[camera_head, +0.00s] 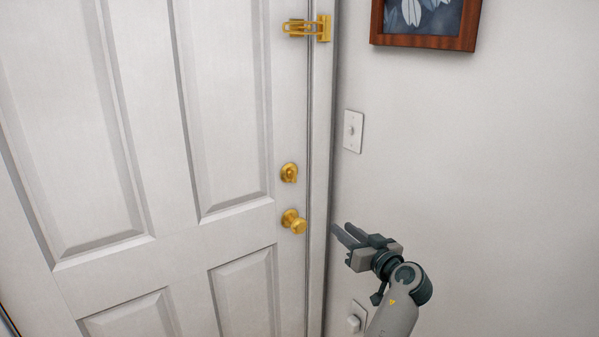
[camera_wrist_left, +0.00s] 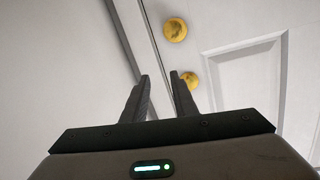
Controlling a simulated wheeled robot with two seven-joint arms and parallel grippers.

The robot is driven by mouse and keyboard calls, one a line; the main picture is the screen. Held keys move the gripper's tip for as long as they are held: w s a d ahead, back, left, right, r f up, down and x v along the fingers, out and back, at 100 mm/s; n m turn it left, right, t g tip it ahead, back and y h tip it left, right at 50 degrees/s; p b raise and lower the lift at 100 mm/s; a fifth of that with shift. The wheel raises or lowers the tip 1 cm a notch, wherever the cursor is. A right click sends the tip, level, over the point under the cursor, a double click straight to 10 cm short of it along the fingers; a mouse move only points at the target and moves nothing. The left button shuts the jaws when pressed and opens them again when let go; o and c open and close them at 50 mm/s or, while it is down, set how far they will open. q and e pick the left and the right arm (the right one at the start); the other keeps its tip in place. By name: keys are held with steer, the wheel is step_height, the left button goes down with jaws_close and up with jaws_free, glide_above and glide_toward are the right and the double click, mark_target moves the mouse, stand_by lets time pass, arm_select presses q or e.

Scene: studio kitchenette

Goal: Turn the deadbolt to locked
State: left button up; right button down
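The brass deadbolt (camera_head: 289,172) is on the white door, near its right edge and above the round brass knob (camera_head: 294,222). Its thumb-turn is too small to read clearly. My left gripper (camera_head: 342,232) is in front of the wall, right of the door edge and lower than the deadbolt. It is apart from the door hardware. In the left wrist view the door appears upside down; the knob (camera_wrist_left: 174,30) shows above and the deadbolt (camera_wrist_left: 190,80) below it, partly behind one finger. The two fingers (camera_wrist_left: 160,80) are spread with nothing between them. My right gripper is not in view.
A brass swing latch (camera_head: 308,28) is high on the door and frame. A light switch (camera_head: 353,131) and a lower wall plate (camera_head: 356,318) are on the wall to the right. A framed picture (camera_head: 425,22) hangs above. The space before the door is clear.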

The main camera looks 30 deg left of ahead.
mark_target(295, 173)
arm_select(q)
step_height(295, 173, up, 10)
steer(key=s+a+n+g+y, duration=0.1)
steer(key=s+n+g+y, duration=0.1)
steer(key=n, duration=0.2)
steer(key=shift+s, duration=0.15)
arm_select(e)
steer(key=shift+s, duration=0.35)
arm_select(q)
steer(key=shift+a, duration=0.15)
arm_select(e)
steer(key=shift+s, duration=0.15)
